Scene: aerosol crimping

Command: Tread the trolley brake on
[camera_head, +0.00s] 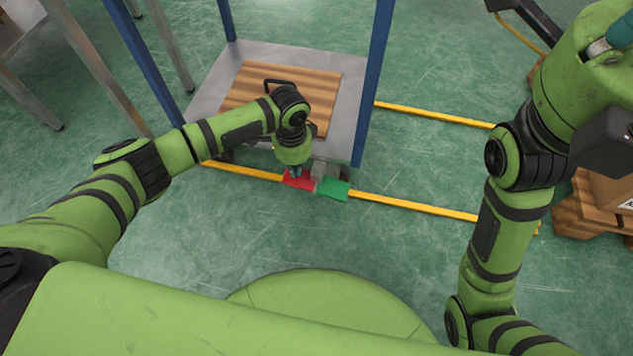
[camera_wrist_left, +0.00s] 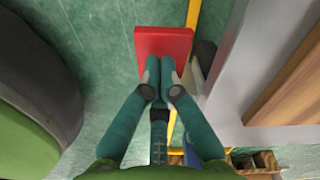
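The trolley (camera_head: 352,140) has a grey lower deck and blue posts. At its near edge are a red pedal (camera_head: 302,184) and a green pedal (camera_head: 334,189), side by side with a grey piece between them. My left gripper (camera_head: 296,173) points down at the red pedal. In the left wrist view, its teal fingers (camera_wrist_left: 160,70) are drawn together and empty, with their tips over the red pedal (camera_wrist_left: 165,39). I cannot tell whether they touch it. Only a teal part of my right gripper (camera_head: 618,36) shows at the upper right edge; its fingertips are out of view.
A wooden board (camera_head: 325,85) lies on the trolley deck. Yellow floor lines (camera_head: 420,206) run beside the trolley. A pallet (camera_head: 575,212) with a cardboard box (camera_head: 605,190) stands at the right. The green floor (camera_head: 420,160) right of the trolley is clear.

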